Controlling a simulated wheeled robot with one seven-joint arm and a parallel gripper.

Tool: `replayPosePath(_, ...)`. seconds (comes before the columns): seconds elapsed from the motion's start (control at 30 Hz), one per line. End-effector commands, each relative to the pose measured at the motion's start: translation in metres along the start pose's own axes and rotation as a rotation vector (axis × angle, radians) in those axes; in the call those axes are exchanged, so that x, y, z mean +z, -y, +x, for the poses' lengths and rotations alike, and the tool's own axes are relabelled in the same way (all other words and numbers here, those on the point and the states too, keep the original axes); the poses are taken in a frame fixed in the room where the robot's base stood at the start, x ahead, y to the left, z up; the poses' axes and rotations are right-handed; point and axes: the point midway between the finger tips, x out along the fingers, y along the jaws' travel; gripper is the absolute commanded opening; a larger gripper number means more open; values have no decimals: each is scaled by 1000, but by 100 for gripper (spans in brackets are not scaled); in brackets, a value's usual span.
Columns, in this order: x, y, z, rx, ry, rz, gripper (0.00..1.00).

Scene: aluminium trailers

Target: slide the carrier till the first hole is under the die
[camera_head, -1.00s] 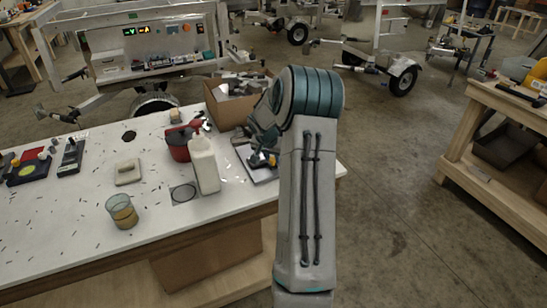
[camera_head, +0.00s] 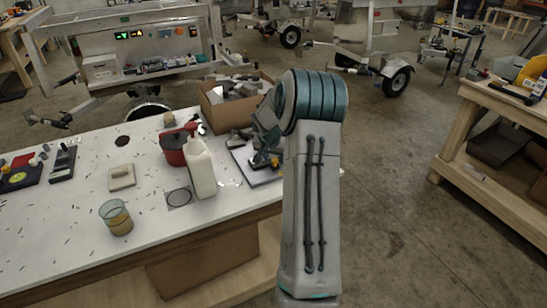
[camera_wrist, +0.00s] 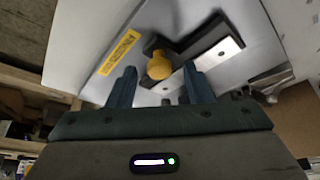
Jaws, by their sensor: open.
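In the wrist view my gripper (camera_wrist: 160,88) is open, with a dark finger on each side of the picture's middle. A round yellow knob (camera_wrist: 159,66) shows between and just beyond the fingertips, apart from them as far as I can tell. Beside it are a dark angled block (camera_wrist: 190,40) and a bright metal strip (camera_wrist: 218,54), which may be the die and the carrier. They sit on a pale base plate (camera_wrist: 85,35) with a yellow label (camera_wrist: 120,52). In the head view the plate (camera_head: 243,157) lies at the table's right end, partly behind my arm. I cannot make out the holes.
On the white table (camera_head: 70,215), a white bottle (camera_head: 201,170) and red container (camera_head: 174,148) stand left of the plate. An open cardboard box (camera_head: 226,112) is behind it. A glass cup (camera_head: 116,217) stands near the front.

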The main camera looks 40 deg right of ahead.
Motion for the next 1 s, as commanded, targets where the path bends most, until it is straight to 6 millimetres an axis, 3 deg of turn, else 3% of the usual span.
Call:
replayPosePath(0.17,-1,0,-19,-1,-4,0,46)
replayPosePath(0.7,0,1,-122,-1,-3,-2,46)
replayPosePath(1.0,0,1,-137,-1,-1,-2,46)
